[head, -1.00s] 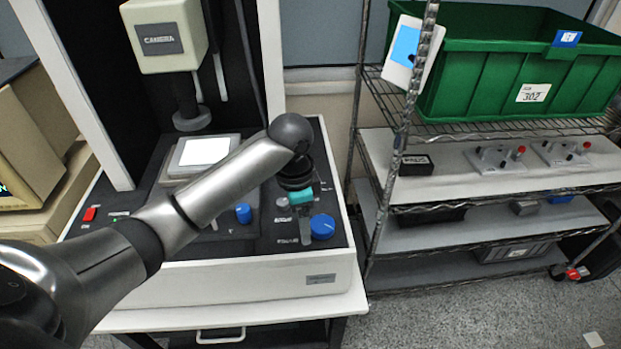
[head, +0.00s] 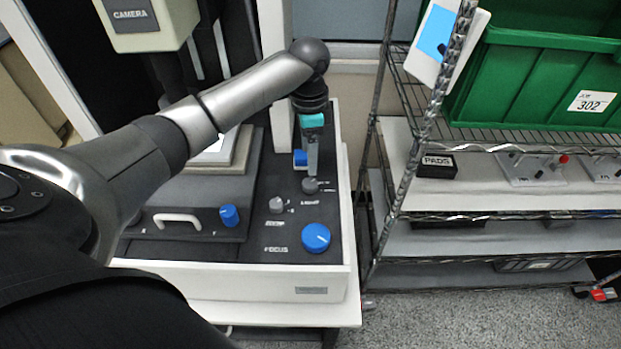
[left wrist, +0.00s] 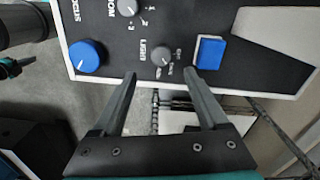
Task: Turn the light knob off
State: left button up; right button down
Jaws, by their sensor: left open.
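The light knob (left wrist: 163,57) is a small grey dial with a pale mark beside printed "LIGHT" lettering in the left wrist view; its exact setting is too small to tell. In the head view the knob (head: 311,186) sits on the black panel, right below my left gripper. My left gripper (left wrist: 160,74) is open and empty, its fingertips on either side of the knob's line and a little short of it in the picture. In the head view the gripper (head: 312,172) points down at the knob; contact cannot be told. My right gripper is not in view.
The blue focus knob (head: 316,237), grey zoom knob (head: 276,204) and a blue square button (left wrist: 210,50) are close by. The camera column (head: 275,60) stands behind. A wire shelf (head: 400,225) with a green bin (head: 540,85) stands to the right.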

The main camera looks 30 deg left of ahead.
aim_at(310, 183)
pick_arm(q)
notch_tip(310, 183, down, 8)
jog(key=shift+w+f+b, duration=0.1)
jog(key=shift+b, duration=0.3)
jog(key=shift+f, duration=0.55)
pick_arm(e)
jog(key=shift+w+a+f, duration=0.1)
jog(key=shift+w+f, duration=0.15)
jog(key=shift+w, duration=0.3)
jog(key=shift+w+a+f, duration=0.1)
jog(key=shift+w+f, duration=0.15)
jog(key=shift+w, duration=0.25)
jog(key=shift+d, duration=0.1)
pick_arm(q)
jog(key=shift+c, duration=0.3)
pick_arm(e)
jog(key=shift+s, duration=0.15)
pick_arm(q)
jog(key=shift+c, duration=0.8)
grip_shut()
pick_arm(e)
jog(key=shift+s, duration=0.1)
